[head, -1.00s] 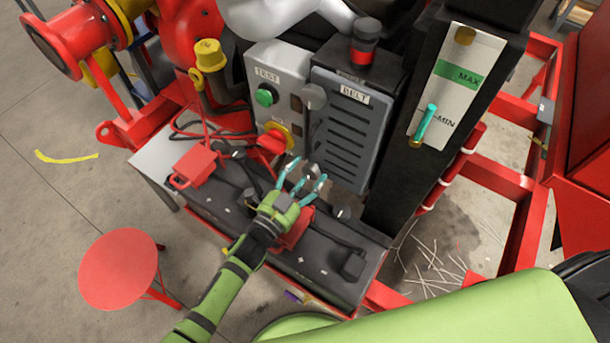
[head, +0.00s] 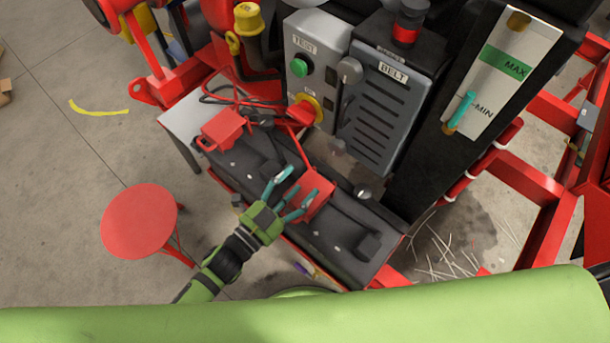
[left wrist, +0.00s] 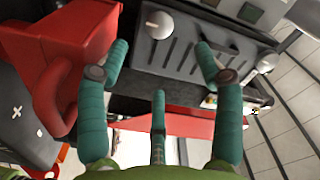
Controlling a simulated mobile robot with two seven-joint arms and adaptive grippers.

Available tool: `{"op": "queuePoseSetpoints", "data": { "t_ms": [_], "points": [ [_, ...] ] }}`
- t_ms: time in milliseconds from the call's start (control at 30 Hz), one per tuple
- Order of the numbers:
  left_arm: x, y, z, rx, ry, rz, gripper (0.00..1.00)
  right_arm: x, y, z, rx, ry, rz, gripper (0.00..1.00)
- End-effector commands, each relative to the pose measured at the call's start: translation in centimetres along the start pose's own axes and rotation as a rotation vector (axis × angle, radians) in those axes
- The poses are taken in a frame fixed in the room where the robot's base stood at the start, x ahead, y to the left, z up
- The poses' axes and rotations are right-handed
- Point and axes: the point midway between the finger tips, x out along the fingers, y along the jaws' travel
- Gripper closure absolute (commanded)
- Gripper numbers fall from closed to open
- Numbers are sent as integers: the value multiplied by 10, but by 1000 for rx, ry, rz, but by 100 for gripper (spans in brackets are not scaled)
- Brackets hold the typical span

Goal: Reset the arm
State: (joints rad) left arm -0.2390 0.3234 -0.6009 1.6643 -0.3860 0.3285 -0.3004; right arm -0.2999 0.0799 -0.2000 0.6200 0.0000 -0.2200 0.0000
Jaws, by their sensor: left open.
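My left gripper (head: 300,186) is open and empty, with its teal fingers spread over the black bench below the control box. It also shows in the left wrist view (left wrist: 162,60), with nothing between its fingers. A red padlock-like block (head: 318,198) lies on the bench beside the fingers; I cannot tell if they touch. My right gripper is not in view.
The control box has a green button (head: 299,67) and a red-yellow switch (head: 303,112). The slotted BELT cover (head: 380,110) is beside it. Another red block (head: 222,130) with cables lies on the bench's left. A red stool (head: 139,221) stands left on open floor.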

Motion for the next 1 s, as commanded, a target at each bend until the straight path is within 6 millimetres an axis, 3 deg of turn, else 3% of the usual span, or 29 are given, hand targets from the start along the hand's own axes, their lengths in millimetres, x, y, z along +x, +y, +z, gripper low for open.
{"op": "queuePoseSetpoints", "data": {
  "t_ms": [667,867,1000],
  "points": [
    [0,-4,4,-14,-31,-7,33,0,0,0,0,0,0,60],
    [-6,-28,31,-133,-247,-53,33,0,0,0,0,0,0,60],
    [-26,-47,58,-280,-472,-89,33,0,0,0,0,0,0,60]
  ]
}}
